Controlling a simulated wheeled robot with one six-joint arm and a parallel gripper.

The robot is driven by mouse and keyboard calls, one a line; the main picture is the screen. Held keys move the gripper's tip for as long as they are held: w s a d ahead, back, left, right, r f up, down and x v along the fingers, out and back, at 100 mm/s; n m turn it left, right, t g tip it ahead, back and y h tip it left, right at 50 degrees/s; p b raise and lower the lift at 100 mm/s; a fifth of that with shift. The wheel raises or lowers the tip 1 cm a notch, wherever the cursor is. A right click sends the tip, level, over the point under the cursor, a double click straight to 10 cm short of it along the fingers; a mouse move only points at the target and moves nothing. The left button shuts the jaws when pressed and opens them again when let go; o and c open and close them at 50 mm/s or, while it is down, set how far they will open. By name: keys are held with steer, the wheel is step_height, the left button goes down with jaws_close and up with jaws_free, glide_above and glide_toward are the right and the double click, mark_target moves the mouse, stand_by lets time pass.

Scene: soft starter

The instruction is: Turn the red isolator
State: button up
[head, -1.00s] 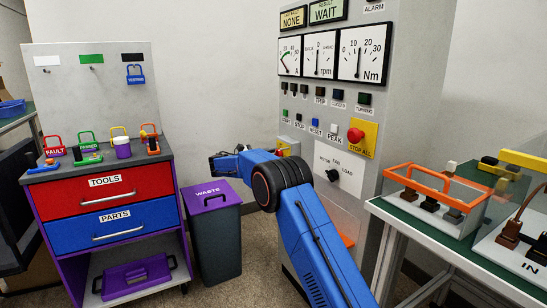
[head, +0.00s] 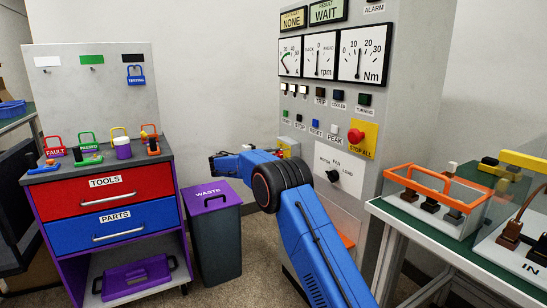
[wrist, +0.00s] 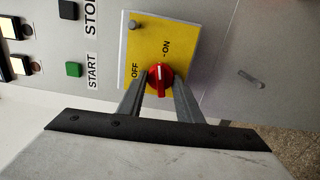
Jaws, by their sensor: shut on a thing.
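The red isolator (wrist: 160,79) is a small red knob on a yellow plate (wrist: 184,38) marked OFF and ON. In the wrist view its white mark points up the picture, toward the ON label. My gripper (wrist: 159,88) is shut on the knob, with one grey finger on each side of it. The fingers partly cover the knob's lower part. In the head view the yellow plate (head: 292,147) shows only in part behind my blue arm, on the lower left of the grey cabinet. My fingertips are hidden there.
A red stop button (head: 355,135) and a black rotary knob (head: 333,175) are on the cabinet to the right. A START button (wrist: 73,69) is near the plate. A waste bin (head: 217,235) stands below my wrist. A workbench (head: 397,212) is at right.

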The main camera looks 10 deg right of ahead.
steer(key=shift+a+m, duration=0.1)
steer(key=shift+m, duration=1.4)
steer(key=shift+f, duration=0.1)
steer(key=o, duration=1)
steer(key=shift+o, duration=0.2)
steer(key=shift+s+a, duration=0.1)
steer(key=v, duration=1.7)
steer(key=shift+a, duration=0.1)
